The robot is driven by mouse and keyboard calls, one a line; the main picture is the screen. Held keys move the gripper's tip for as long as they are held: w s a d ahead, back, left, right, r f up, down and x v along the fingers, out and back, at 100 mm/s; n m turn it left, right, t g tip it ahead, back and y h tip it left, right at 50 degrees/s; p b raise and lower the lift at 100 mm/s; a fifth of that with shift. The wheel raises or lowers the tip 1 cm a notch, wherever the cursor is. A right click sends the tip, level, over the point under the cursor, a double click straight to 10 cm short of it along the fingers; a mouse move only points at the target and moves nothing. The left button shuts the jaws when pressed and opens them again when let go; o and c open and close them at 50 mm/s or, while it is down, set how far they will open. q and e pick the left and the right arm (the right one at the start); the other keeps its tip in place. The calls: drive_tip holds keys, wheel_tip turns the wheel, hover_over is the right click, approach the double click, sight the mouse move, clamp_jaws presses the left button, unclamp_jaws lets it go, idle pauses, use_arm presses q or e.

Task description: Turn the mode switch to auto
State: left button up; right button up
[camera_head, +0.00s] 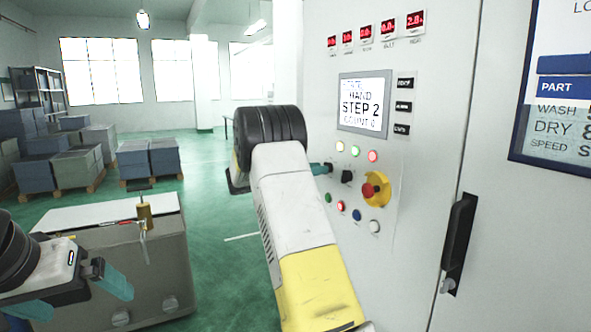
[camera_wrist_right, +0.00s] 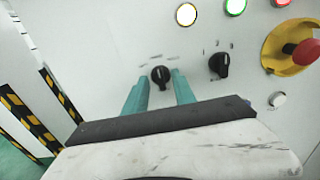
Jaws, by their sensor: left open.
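The control panel (camera_head: 350,150) has two black rotary switches. In the right wrist view one switch (camera_wrist_right: 160,75) lies between the teal fingertips of my right gripper (camera_wrist_right: 161,86), and the other switch (camera_wrist_right: 218,65) is to its right. The right fingers stand apart on either side of the left switch, with no clear grip on it. In the head view my right gripper (camera_head: 321,169) is at the panel, left of the visible switch (camera_head: 347,176); its wrist hides the other. The display (camera_head: 364,104) reads HAND, STEP 2. My left gripper (camera_head: 75,290) is open and empty at lower left.
A black door handle (camera_head: 459,235) is further right. A grey cabinet (camera_head: 160,265) with tools on top stands at left; stacked crates (camera_head: 75,168) are behind.

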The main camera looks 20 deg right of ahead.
drive_tip(key=shift+d, duration=0.5)
drive_tip(key=shift+c, duration=0.4)
clamp_jaws()
drive_tip(key=shift+m, duration=0.5)
drive_tip(key=shift+s+m, duration=0.1)
drive_tip(key=shift+m, duration=3.9)
